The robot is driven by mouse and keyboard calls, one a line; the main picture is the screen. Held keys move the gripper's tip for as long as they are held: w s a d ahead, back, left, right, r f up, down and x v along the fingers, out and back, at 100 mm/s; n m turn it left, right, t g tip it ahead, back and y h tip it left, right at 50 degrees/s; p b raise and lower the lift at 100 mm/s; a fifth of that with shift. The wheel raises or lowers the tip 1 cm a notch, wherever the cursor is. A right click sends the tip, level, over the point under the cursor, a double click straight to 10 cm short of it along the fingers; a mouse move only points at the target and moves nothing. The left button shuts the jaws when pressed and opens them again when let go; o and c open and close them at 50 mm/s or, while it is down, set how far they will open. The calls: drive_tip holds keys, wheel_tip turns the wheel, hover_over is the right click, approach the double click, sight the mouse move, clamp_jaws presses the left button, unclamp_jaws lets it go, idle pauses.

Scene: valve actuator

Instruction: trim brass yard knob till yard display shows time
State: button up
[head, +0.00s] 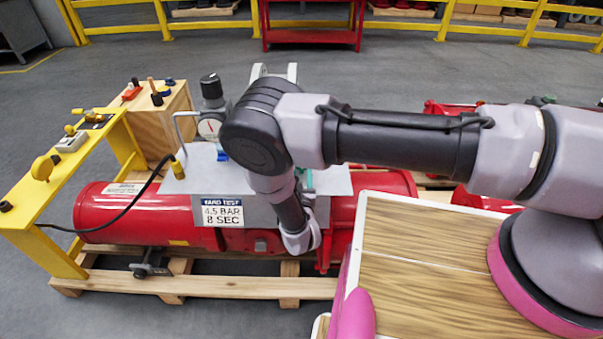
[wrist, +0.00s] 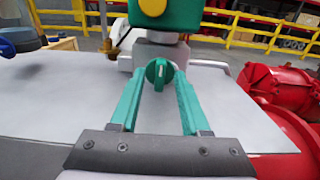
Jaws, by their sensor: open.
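My gripper (wrist: 158,78) is open in the wrist view, its two teal fingers on either side of a round green knob (wrist: 158,74) with a raised grip bar. I cannot tell whether they touch it. In the head view my arm mostly hides the gripper. A sign (head: 222,211) on the grey cabinet reads "YARD TEST 4.5 BAR 8 SEC". A brass-yellow round knob (head: 42,168) stands on the yellow stand at left; I cannot tell whether it is the yard knob. No display reading is legible.
The red cylinder (head: 140,212) lies on a wooden pallet (head: 205,286). A dark regulator with a gauge (head: 209,127) rises from the cabinet. A wooden box (head: 160,120) stands behind the yellow stand (head: 28,215). A green housing (wrist: 157,18) rises behind the green knob.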

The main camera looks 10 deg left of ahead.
drive_tip(key=shift+w, duration=0.15)
clamp_jaws()
